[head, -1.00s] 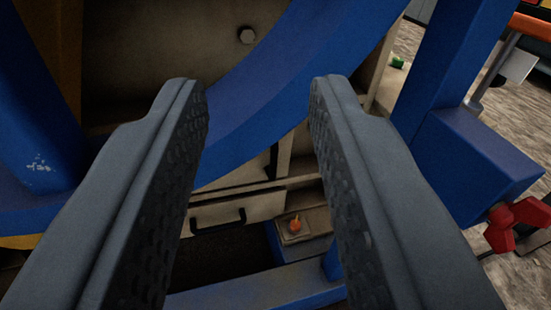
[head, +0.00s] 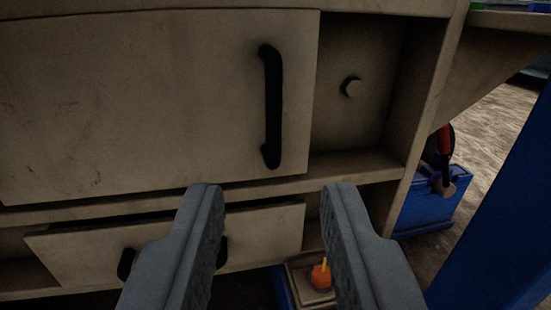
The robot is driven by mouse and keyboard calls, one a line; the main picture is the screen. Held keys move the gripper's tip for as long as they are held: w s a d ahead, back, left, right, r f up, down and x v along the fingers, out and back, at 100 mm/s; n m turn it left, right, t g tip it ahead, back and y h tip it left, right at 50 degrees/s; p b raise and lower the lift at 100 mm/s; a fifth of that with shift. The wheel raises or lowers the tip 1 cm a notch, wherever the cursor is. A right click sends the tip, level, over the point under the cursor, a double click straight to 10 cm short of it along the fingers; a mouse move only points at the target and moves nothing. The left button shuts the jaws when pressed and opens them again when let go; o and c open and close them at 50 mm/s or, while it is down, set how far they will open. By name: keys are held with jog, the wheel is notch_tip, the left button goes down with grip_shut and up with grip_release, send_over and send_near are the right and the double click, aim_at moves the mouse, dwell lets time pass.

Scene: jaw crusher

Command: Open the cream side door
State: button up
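The cream side door (head: 150,105) fills the upper left of the head view. It is a flat, scuffed panel with a black vertical bar handle (head: 272,105) near its right edge. The door looks shut or nearly so, its right edge beside an open recess. My gripper (head: 272,190) is open and empty, its two dark grey fingers reaching up from the bottom of the view. The fingertips appear just below the door's lower edge and the handle, and are not touching the handle. Their distance from the panel is hard to tell.
A cream drawer-like panel (head: 262,232) below has a black handle partly hidden by my left finger. An orange knob (head: 321,276) sits low between the fingers. Blue parts stand at the right, including a box (head: 432,200).

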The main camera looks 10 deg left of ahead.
aim_at(274, 111)
jog(key=w, duration=0.6)
jog(key=w+a+f, duration=0.1)
jog(key=w, duration=0.4)
jog(key=w+a+f, duration=0.1)
jog(key=w, duration=0.5)
jog(key=shift+w, duration=0.3)
grip_shut()
